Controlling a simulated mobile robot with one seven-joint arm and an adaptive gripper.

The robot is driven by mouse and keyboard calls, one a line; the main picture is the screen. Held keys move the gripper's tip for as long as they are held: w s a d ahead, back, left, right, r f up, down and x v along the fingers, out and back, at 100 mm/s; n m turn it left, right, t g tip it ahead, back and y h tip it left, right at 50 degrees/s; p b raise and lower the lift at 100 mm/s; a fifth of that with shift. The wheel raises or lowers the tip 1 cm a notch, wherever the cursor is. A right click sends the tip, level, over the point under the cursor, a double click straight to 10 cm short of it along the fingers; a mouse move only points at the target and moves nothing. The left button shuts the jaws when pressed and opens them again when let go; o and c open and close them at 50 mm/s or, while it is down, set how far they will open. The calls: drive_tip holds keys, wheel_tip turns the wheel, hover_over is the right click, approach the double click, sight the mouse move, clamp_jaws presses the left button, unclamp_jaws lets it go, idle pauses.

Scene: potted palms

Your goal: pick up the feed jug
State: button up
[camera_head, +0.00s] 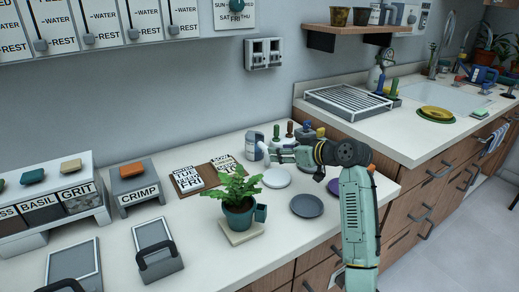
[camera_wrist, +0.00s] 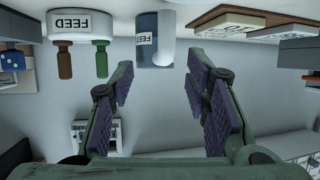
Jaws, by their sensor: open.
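The feed jug (camera_head: 254,146) is a blue-grey vessel with a white label, standing upright on the counter near the wall. In the wrist view, which looks upside down, the feed jug (camera_wrist: 146,40) shows its FEED label and a pale curved part on its right. My gripper (camera_head: 276,153) is just right of the jug in the head view. In the wrist view my gripper (camera_wrist: 159,76) is open and empty, with the jug ahead of the gap between its fingers. Whether any finger touches the jug cannot be told.
Another FEED-labelled white holder (camera_wrist: 82,27) with brown and green handles stands beside the jug. Label boards (camera_head: 206,174), a potted fern (camera_head: 238,202), a white saucer (camera_head: 276,178) and a grey saucer (camera_head: 307,205) are near. The front counter edge is clear.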

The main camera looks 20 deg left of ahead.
sight(259, 150)
drive_tip(key=p+x, duration=0.1)
drive_tip(key=x, duration=0.1)
drive_tip(key=p+x, duration=0.1)
drive_tip(key=x, duration=0.1)
drive_tip(key=shift+s+a+f, duration=0.25)
drive_tip(key=shift+s+a, duration=0.05)
drive_tip(key=shift+a, duration=0.05)
drive_tip(key=shift+w+a+f, duration=0.2)
drive_tip(key=shift+a+f, duration=0.05)
drive_tip(key=shift+c, duration=0.2)
clamp_jaws()
